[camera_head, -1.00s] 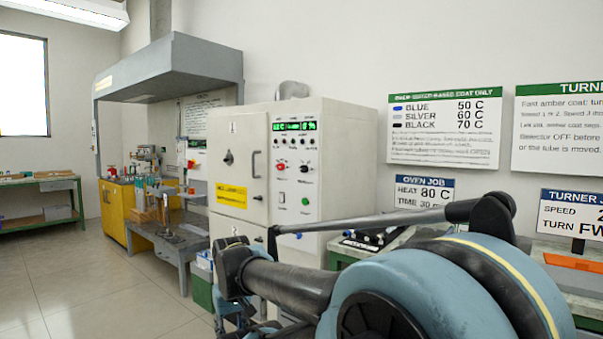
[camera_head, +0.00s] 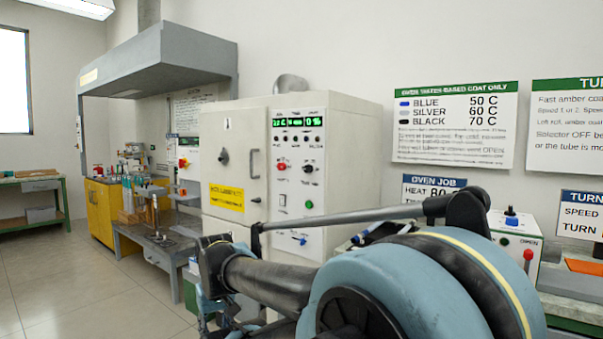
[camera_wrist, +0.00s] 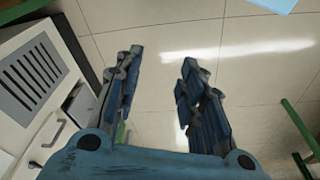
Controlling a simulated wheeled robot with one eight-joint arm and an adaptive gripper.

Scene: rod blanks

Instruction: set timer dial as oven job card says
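The oven (camera_head: 340,150) is a cream cabinet against the wall, with a control panel on its right front. The panel has a green lit display (camera_head: 298,122), a red knob (camera_head: 282,166) and a black knob (camera_head: 308,168); their labels are too small to read, so I cannot tell which is the timer dial. The oven job card (camera_head: 434,181) hangs right of the oven. "HEAT 80" shows, but my arm hides its lower part. My gripper (camera_wrist: 160,72) is open and empty in the wrist view, pointing down over floor tiles.
The oven door (camera_head: 235,160) is shut, with a handle and yellow label. A fume hood (camera_head: 165,60) and a low grey bench (camera_head: 165,250) stand to the left. Floor is clear at left.

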